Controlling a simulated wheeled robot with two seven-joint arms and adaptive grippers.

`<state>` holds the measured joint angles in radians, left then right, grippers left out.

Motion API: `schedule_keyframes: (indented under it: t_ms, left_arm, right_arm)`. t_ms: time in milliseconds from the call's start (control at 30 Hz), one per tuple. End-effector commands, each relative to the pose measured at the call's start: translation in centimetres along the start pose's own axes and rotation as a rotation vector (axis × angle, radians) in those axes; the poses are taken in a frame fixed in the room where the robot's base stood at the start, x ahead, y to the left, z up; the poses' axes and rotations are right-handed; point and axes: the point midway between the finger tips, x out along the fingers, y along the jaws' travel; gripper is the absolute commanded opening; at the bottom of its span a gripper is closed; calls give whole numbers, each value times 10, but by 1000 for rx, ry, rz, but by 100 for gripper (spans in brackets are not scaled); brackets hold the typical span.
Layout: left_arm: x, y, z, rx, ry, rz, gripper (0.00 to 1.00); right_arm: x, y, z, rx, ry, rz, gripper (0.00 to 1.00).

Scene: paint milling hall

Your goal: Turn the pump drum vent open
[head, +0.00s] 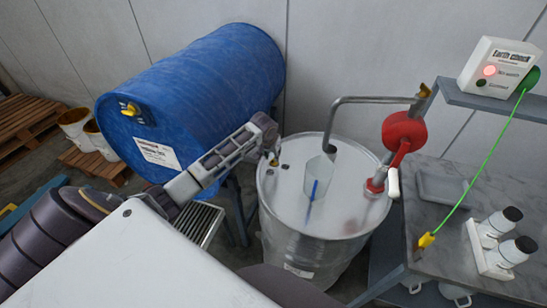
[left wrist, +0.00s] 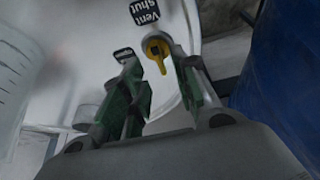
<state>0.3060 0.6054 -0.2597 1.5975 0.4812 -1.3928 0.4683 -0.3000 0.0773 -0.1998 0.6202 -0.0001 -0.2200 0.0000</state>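The pump drum (head: 325,215) is a pale steel drum with a red hand pump (head: 404,133) on its lid. Its yellow vent knob (left wrist: 156,49) shows in the left wrist view, beside a "Vent shut" label (left wrist: 145,12) and a second dark label, partly hidden. My left gripper (head: 272,154) is over the lid's left edge in the head view. In the wrist view its green fingers (left wrist: 158,68) are apart, with the knob between or just beyond their tips; contact cannot be told. My right gripper is not in view.
A blue drum (head: 205,90) lies on its side behind my left arm. A clear jug (head: 319,178) with a blue strip stands on the lid. The grey bench (head: 450,235) at right carries white bottles (head: 498,228). The earth check box (head: 498,68) shows a red light.

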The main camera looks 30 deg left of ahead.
Motion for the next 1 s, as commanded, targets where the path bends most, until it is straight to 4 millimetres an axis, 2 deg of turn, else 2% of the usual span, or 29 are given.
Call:
schedule_keyframes:
  t_ms: [400, 867, 900, 1000]
  left_arm:
    - [35, 0, 0, -1, -1, 0, 29]
    - [41, 0, 0, 1, 0, 0, 29]
    - [41, 0, 0, 1, 0, 0, 28]
    - [41, 0, 0, 0, 0, 0, 15]
  right_arm:
    - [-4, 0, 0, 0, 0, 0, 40]
    - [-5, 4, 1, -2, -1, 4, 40]
    - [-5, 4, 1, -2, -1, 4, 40]
    - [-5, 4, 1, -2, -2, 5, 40]
